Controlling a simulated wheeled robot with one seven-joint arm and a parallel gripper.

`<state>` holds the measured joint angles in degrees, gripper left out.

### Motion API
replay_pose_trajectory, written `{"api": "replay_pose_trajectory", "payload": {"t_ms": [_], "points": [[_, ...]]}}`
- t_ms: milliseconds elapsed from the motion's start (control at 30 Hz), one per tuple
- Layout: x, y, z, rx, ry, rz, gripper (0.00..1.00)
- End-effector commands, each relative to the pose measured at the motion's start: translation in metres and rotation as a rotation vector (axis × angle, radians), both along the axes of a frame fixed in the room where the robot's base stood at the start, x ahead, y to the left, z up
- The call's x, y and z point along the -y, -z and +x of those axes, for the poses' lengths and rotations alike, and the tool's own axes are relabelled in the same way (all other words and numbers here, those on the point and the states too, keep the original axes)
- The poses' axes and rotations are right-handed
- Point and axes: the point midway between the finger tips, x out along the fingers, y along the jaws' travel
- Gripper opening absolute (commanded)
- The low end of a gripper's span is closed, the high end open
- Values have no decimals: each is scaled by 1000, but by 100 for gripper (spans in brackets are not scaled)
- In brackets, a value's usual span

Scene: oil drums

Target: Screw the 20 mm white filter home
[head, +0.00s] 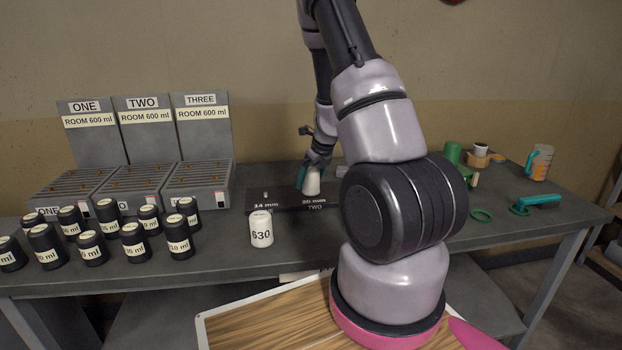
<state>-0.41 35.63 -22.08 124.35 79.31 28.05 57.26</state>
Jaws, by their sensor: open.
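A white filter (312,183) stands upright on a black plate (290,206), at its right position labelled TWO, with a size label that is hard to read. My gripper (308,176) is open at this filter, with a teal finger along its left side. The other finger is not clear, and I cannot tell whether the fingers touch it. The plate's left position, labelled 14 mm, has a bare small stud (265,196). A second white filter (261,231), marked 630, stands upright in front of the plate. The filter's thread is hidden.
Three grey racks (134,190) marked ONE, TWO and THREE stand at the left, with several black ml-labelled drums (91,248) before them. My arm hides the table's middle right.

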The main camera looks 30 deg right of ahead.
Motion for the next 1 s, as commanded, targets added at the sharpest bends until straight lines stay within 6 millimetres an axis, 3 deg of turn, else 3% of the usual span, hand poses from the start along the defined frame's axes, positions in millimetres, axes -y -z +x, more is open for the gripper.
{"api": "replay_pose_trajectory", "payload": {"t_ms": [33,200,300,433,700,1000], "points": [[0,0,0,0,1,0,92],[0,0,0,0,2,0,27],[0,0,0,1,5,0,0],[-1,0,0,0,103,-1,0],[-2,0,1,0,510,-1,0],[0,0,1,1,557,1,0]]}}
